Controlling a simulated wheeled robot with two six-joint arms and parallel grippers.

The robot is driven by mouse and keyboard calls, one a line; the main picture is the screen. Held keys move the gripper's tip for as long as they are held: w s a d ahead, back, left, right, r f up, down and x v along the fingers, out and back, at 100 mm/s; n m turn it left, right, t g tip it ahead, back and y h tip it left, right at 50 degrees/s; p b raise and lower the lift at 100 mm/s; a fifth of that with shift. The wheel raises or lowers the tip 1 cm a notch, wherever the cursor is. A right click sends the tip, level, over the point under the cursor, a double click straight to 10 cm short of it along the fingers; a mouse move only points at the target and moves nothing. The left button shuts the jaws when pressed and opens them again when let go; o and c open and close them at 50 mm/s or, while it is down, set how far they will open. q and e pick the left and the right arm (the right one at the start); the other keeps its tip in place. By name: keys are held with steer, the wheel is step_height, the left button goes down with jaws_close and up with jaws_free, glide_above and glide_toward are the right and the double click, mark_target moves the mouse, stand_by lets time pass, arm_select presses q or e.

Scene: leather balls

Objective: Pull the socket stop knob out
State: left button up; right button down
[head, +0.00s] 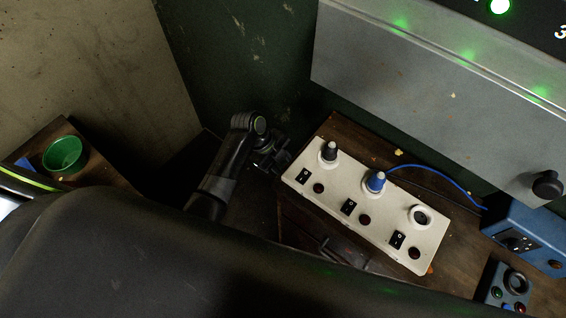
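A cream socket panel (378,217) lies on the wooden cabinet top, with three round sockets in a row. A black knob-like plug (329,150) with a white collar sits in the far left socket. A blue plug (376,181) with a blue cable sits in the middle one. The right socket (420,215) shows a white ring with a dark centre. I cannot tell for sure which part is the socket stop knob. My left gripper (275,160) is near the panel's left end, apart from it; its fingers are too dark to read. My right gripper is not seen.
A grey metal box (430,80) with a black round knob (547,185) stands behind the panel. A blue box (525,237) and a small control box (505,286) are at the right. A green bowl (64,155) sits at the left. My dark body covers the foreground.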

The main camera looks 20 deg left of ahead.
arm_select(q)
jaws_close()
steer(key=shift+w+a, duration=0.25)
steer(key=shift+a, duration=0.3)
steer(key=shift+o, duration=0.9)
jaws_free()
steer(key=o, duration=0.3)
steer(key=shift+a, duration=0.1)
steer(key=v, duration=1.7)
steer(key=shift+r, duration=0.3)
steer(key=shift+f, duration=0.1)
